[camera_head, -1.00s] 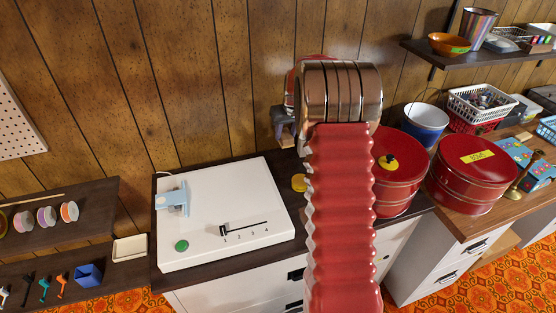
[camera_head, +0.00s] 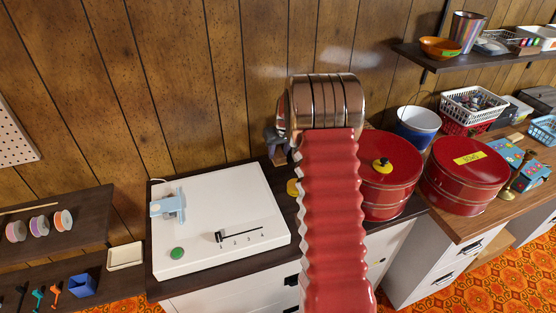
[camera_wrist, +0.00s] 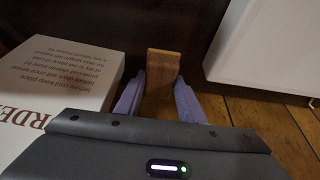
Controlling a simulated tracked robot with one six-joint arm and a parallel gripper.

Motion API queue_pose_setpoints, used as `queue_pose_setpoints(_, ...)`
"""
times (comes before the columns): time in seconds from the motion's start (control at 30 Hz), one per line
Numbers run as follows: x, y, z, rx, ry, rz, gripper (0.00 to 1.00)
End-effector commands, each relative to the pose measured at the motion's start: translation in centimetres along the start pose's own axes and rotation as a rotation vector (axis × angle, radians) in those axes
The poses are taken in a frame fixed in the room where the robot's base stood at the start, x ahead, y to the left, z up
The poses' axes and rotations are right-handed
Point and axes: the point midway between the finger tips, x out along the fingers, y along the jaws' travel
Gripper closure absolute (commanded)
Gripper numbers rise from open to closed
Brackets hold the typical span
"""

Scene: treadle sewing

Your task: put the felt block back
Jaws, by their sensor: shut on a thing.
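A tan, wood-coloured block (camera_wrist: 162,66), the only block I see and seemingly the felt block, stands between the two lilac fingers of my gripper (camera_wrist: 158,90) in the wrist view. The fingers are shut on its sides, and its far end sticks out beyond the fingertips. In the head view my red arm hides most of my gripper; only a grey-blue part (camera_head: 276,140) shows left of the arm, above the back of the dark counter. I cannot tell in the wrist view whether the block touches the dark surface beyond it.
A white printed box (camera_wrist: 62,88) lies close left of the fingers; a white panel (camera_wrist: 270,50) stands right. In the head view, a white machine (camera_head: 215,205) with a green button is left of my arm. Red tins (camera_head: 462,178) and a blue-white bucket (camera_head: 416,127) are right.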

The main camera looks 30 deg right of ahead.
Motion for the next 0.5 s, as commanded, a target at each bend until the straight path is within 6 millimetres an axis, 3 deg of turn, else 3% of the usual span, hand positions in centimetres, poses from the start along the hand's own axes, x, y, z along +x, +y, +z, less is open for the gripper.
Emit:
queue_pose_setpoints(0.17, 0.2, 0.0, 0.1, 0.0, -0.001, 0.0, 0.86)
queue_pose_setpoints(0.5, 3.4, -0.1, 1.4, 0.0, 0.0, 0.0, 0.86)
